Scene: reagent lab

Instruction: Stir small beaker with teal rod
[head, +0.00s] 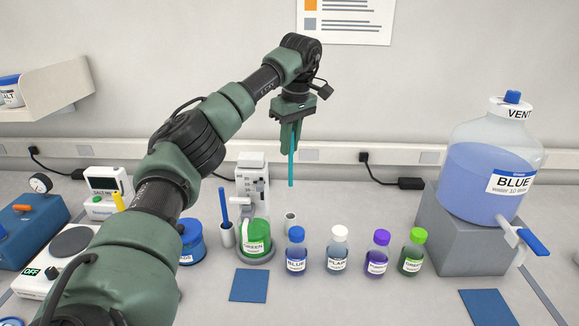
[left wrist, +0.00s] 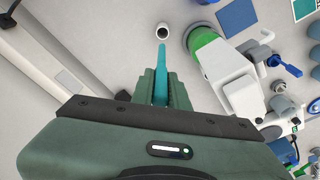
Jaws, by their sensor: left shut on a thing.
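My left gripper (head: 290,138) is shut on the teal rod (head: 291,168), which hangs upright in the air, its lower end free. The left wrist view shows the rod (left wrist: 161,62) between the fingers (left wrist: 160,88). Below the rod stands a small white holder (head: 291,223) with a dark opening; it also shows in the left wrist view (left wrist: 162,30). Left of it, a clear vessel of green liquid (head: 257,238) labelled GREEN sits at a white stand. I cannot tell whether this is the small beaker. My right gripper is out of view.
A blue rod (head: 224,207) stands in another holder. Capped bottles in blue (head: 296,256), white (head: 338,255), purple (head: 378,257) and green (head: 412,256) line the bench. A large BLUE jug (head: 480,170) stands right. My arm hides part of the left bench.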

